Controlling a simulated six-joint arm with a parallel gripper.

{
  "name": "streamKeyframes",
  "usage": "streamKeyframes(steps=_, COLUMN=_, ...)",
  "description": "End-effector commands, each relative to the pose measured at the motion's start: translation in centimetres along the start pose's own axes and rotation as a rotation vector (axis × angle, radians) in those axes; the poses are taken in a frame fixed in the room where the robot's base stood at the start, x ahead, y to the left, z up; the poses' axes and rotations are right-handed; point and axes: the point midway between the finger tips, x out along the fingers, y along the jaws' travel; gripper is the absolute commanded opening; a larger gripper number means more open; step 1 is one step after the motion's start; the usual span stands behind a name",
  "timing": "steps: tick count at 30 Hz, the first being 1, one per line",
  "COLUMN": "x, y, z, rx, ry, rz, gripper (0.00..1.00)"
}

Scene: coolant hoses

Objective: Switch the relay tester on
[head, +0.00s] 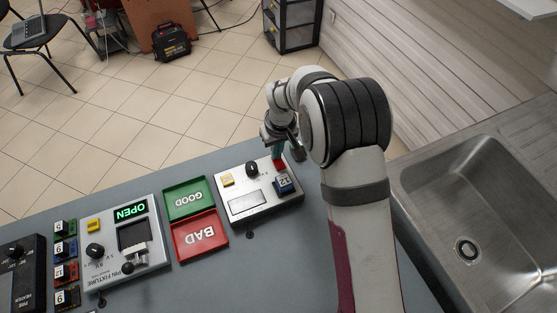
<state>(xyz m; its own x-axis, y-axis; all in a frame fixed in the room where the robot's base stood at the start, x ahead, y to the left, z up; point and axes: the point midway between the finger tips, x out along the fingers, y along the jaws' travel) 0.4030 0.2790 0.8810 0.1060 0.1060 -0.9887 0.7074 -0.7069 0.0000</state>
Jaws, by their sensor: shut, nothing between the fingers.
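The relay tester, as I take it, is the white box (260,212) on the grey bench. It has a black knob (252,168), a small yellow button (227,180), a blank pale display panel (244,197) and a red part (280,164) at its back right. My gripper (278,155) is shut and empty, pointing down at the red part. Whether it touches the red part I cannot tell. The arm partly hides the area right of the box.
A green GOOD tray (209,188) and red BAD tray (177,239) lie left of the box. Further left are the pin fixture (158,262) with a lit OPEN sign, several numbered blocks (60,272) and a black unit (36,295). A steel sink (465,205) is at right.

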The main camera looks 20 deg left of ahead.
Motion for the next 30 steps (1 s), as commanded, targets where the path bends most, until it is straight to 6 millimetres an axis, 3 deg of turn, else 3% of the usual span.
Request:
streamKeyframes(steps=7, x=0.0, y=0.0, z=0.0, rx=0.000, ry=0.000, rz=0.000, gripper=0.00)
streamKeyframes(steps=24, x=-6.1, y=0.0, z=-1.0, rx=0.001, ry=0.001, rz=0.000, gripper=0.00)
streamKeyframes(steps=30, x=-6.8, y=0.0, z=-1.0, rx=0.000, ry=-0.001, rz=0.000, gripper=0.00)
